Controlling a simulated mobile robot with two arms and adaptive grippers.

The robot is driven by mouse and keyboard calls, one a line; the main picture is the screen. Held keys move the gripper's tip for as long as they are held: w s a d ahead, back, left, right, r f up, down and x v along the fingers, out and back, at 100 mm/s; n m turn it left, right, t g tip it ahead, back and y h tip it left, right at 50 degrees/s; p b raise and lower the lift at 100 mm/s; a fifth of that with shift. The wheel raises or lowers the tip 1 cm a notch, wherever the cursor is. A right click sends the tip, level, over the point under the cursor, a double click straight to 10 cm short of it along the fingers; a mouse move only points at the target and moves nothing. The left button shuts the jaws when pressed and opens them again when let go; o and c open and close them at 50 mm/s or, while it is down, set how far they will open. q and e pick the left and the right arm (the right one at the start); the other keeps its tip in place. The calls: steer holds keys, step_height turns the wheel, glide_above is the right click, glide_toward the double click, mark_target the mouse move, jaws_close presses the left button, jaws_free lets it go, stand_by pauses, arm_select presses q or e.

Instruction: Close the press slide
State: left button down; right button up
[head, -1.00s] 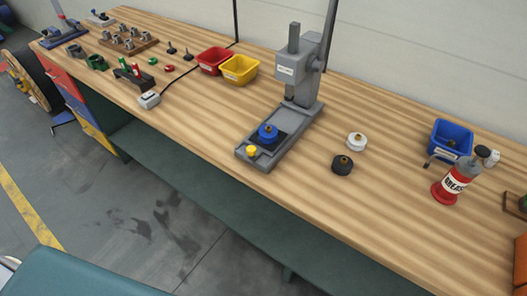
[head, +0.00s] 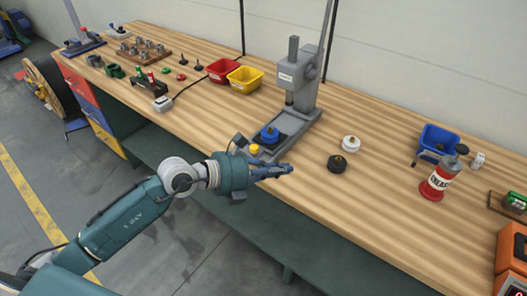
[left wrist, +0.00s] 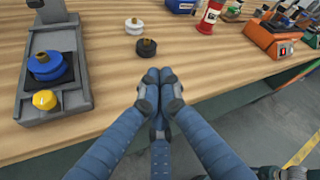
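The grey press (head: 299,88) stands on the wooden bench. My left gripper (head: 288,169) is over the bench's front edge, to the right of the press base and apart from the knob. In the left wrist view its fingers (left wrist: 158,75) are together with nothing between them. My right gripper is not seen.
A black round part (head: 337,163) and a white one (head: 350,143) lie right of the press. A red grease bottle (head: 437,181) and a blue bin (head: 438,140) stand farther right. Red (head: 222,70) and yellow (head: 244,79) bins are behind left.

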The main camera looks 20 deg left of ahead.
arm_select(q)
steer(key=a+f+m+y, duration=0.2)
steer(key=a+y, duration=0.2)
steer(key=a, duration=0.3)
steer(key=y+p, duration=0.3)
glide_toward(268, 152)
steer(key=shift+m, duration=0.4)
steer(key=f, duration=0.2)
steer(key=w+f, duration=0.1)
steer(key=f, duration=0.1)
steer(key=shift+w+d+f, duration=0.15)
steer(key=shift+f, duration=0.05)
steer(key=w+p, duration=0.1)
steer(key=w+d, duration=0.1)
steer(key=shift+w+p, duration=0.35)
steer(key=shift+w, duration=0.05)
steer(key=shift+w+d, duration=0.15)
steer(key=shift+w, duration=0.25)
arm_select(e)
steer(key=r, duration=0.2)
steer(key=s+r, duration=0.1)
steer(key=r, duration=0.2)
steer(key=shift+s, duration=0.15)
